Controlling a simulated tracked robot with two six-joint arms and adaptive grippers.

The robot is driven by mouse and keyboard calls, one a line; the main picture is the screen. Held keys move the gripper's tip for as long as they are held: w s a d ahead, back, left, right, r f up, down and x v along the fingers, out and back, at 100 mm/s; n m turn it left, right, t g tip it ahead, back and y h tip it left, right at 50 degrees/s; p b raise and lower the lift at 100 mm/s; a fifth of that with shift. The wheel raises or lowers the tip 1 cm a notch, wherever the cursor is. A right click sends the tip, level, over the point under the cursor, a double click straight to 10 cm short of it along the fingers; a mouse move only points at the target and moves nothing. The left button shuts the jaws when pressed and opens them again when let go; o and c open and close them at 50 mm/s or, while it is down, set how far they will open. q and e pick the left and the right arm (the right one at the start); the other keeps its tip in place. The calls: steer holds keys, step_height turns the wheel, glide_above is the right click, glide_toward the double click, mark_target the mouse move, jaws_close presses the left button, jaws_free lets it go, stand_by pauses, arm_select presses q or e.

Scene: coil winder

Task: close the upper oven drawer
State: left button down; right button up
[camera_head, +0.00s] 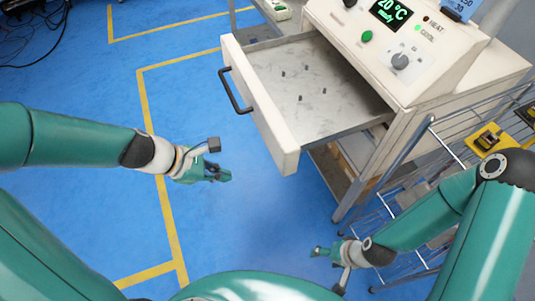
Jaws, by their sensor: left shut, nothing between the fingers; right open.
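The upper oven drawer (318,91) is pulled out of the cream oven (470,75) toward the left. Its front panel (262,112) carries a black bar handle (233,92) on the outer side. A few small dark bits lie on the drawer's grey floor. My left gripper (222,175) is shut and empty, below the handle in the picture and apart from the drawer front. My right gripper (318,251) is open, low in the picture near the leg of the oven's stand, and apart from the drawer.
A wire rack (420,205) with yellow items (488,138) stands right of the oven, close to my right arm. The oven's control panel shows 20 °C and a knob (400,61). Blue floor with yellow lines is open at left. Black cables (35,30) lie at the top left.

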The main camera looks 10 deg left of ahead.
arm_select(q)
step_height(320, 180, up, 5)
steer(key=w+n+t+h, duration=0.1)
steer(key=n, duration=0.2)
steer(key=b, duration=0.4)
glide_toward(277, 158)
steer(key=x, duration=0.5)
steer(key=shift+s+f, duration=0.25)
steer(key=shift+f, duration=0.2)
steer(key=shift+w+d, duration=0.35)
steer(key=shift+d, duration=0.05)
steer(key=shift+w, duration=0.1)
